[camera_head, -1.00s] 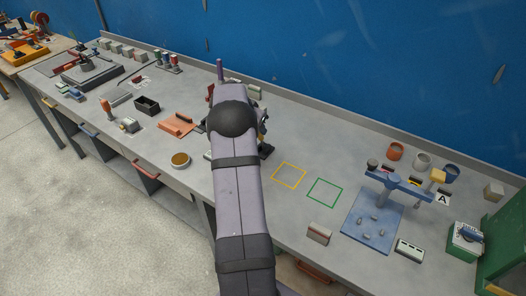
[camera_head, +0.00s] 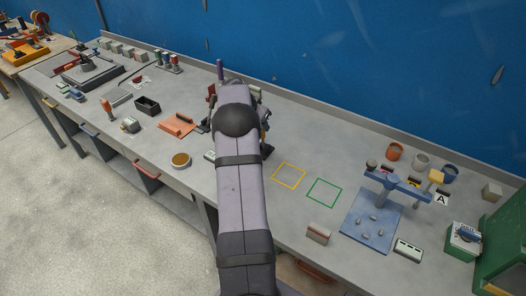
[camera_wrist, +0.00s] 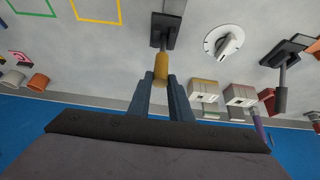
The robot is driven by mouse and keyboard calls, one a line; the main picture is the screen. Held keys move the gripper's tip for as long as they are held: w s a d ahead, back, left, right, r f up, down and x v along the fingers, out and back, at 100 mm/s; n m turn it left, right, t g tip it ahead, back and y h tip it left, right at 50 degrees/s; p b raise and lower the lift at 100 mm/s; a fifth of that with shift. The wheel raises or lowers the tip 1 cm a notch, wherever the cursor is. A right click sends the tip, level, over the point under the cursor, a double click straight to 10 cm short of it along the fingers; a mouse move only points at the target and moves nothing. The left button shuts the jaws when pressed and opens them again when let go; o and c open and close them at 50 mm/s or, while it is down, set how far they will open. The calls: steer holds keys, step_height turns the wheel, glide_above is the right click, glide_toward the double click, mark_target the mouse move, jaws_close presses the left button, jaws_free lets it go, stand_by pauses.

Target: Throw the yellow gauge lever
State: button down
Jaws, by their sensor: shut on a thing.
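The yellow gauge lever (camera_wrist: 161,68) shows in the wrist view as a yellow grip on a short stem, on a dark base plate (camera_wrist: 167,30). My gripper (camera_wrist: 161,80) has its two fingers on either side of the yellow grip and is shut on it. In the head view my own arm hides the gripper and the yellow lever. A second lever with a dark grip (camera_wrist: 281,98) stands to the right in the wrist view. A white round dial (camera_wrist: 229,40) lies between the two levers.
Pale boxes (camera_wrist: 204,90) and a red block (camera_wrist: 267,99) stand close by. The yellow outline (camera_head: 289,175) and green outline (camera_head: 324,192) on the bench are empty. A blue stand (camera_head: 371,220) is at the right, an orange tray (camera_head: 177,124) at the left.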

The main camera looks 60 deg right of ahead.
steer(key=shift+d+r, duration=0.3)
steer(key=shift+d, duration=0.35)
steer(key=shift+d+p, duration=0.55)
steer(key=shift+d, duration=0.25)
